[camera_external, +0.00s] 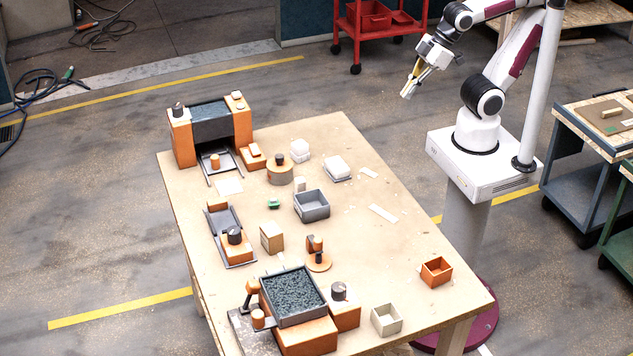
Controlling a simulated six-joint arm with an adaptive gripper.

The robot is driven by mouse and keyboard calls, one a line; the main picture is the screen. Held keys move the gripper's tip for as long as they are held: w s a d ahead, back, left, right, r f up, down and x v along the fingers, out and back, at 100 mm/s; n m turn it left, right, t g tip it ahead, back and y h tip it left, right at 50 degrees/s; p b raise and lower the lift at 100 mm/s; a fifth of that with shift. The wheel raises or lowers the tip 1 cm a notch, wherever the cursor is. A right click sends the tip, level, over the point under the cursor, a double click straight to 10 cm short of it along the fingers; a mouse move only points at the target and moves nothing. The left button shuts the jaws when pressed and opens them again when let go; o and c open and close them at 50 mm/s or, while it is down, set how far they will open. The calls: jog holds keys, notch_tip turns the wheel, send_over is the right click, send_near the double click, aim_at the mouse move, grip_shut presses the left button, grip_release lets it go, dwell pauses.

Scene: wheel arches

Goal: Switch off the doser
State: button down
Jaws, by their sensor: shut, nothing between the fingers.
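No label shows which unit is the doser. One candidate is the orange unit (309,338) at the table's front, with a grey bin of dark granules (294,295), a dark-topped knob (338,291) on its right block and an orange lever (252,287) on its left. Another is the orange arch-like machine (181,139) at the back left, with a dark knob (178,109) and a light button (238,95). A smaller orange unit with a dark knob (234,235) sits at the left edge. My gripper (407,94) is shut, empty and raised beyond the table's back right, apart from everything.
The wooden table (420,265) has free room along its right side. Mid-table stand a grey box (312,206), a round orange-grey pot (280,174), a wooden block (271,238) and an orange stamp-like piece (318,261). Open boxes, orange (437,271) and beige (386,320), are at front right.

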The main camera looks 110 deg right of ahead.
jog(key=w+d+f+n+t+h, duration=0.1)
jog(key=w+d+f+t, duration=0.25)
jog(key=w+d, duration=0.75)
jog(key=w+d+f+n+t+h, duration=0.15)
jog(key=w+d+f, duration=0.45)
jog(key=w, duration=0.9)
jog(key=w+d+f+t+y, duration=0.2)
jog(key=d+f+t, duration=0.1)
jog(key=d+f, duration=0.3)
jog(key=shift+w+d+f+t, duration=0.25)
jog(key=shift+d+f+t, duration=0.15)
jog(key=shift+f, duration=0.6)
jog(key=shift+w+m, duration=0.1)
jog(key=shift+m, duration=0.15)
send_over(255, 150)
jog(key=s, duration=0.3)
jog(key=shift+w+d+f, duration=0.1)
jog(key=shift+d+f, duration=0.05)
jog(key=shift+f, duration=0.45)
jog(key=shift+w+d+f, duration=0.1)
jog(key=shift+f, duration=0.5)
jog(key=shift+w+d+f, duration=0.1)
jog(key=shift+d+f, duration=0.1)
jog(key=shift+f, duration=0.8)
jog(key=shift+d+f, duration=0.2)
jog(key=shift+f, duration=0.75)
jog(key=shift+d+f, duration=0.1)
